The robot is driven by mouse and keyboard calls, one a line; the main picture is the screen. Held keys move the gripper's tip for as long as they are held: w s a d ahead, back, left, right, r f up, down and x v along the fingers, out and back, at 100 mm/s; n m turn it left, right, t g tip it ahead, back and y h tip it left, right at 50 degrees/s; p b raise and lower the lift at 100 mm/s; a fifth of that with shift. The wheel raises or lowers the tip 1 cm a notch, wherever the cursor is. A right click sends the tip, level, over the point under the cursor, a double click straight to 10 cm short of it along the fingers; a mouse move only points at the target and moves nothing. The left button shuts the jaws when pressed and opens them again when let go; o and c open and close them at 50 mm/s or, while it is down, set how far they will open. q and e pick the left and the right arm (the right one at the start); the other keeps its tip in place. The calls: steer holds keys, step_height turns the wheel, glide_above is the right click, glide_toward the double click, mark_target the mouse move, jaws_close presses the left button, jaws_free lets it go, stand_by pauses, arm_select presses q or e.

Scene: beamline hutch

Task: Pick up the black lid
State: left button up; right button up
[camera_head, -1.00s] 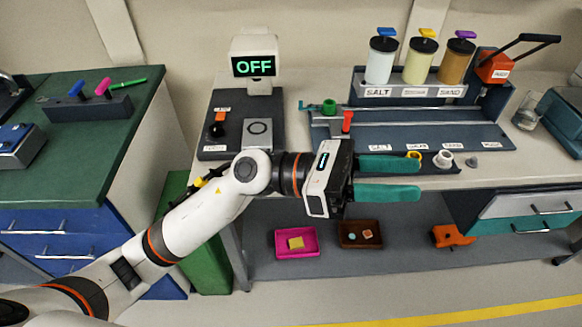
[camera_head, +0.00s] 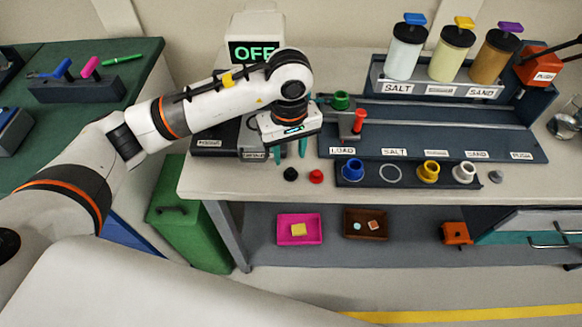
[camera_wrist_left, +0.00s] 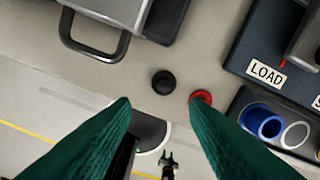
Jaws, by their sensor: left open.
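The small round black lid (camera_head: 290,174) lies on the light bench top near its front edge, just left of a red lid (camera_head: 316,176). In the left wrist view the black lid (camera_wrist_left: 163,82) shows whole, just beyond and between the fingertips. My left gripper (camera_head: 290,151) points down, open and empty, with its teal fingers above the bench just behind the black lid in the head view. Its fingertips (camera_wrist_left: 160,101) are apart and do not touch the lid. My right gripper is not in view.
A dark tray with a blue cup (camera_head: 352,170), a yellow cup (camera_head: 428,171) and a white cup (camera_head: 463,172) sits right of the lids. A labelled dark station (camera_head: 440,140) stands behind. Bare bench lies left of the lid.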

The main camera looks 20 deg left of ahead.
mark_target(290, 169)
arm_select(q)
steer(key=shift+w+f, duration=0.1)
steer(key=shift+f, duration=0.5)
steer(key=shift+w+f, duration=0.15)
steer(key=shift+f, duration=0.2)
steer(key=f+p, duration=0.2)
steer(key=f, duration=0.2)
steer(key=shift+w, duration=0.2)
steer(key=shift+f, duration=0.6)
jaws_close()
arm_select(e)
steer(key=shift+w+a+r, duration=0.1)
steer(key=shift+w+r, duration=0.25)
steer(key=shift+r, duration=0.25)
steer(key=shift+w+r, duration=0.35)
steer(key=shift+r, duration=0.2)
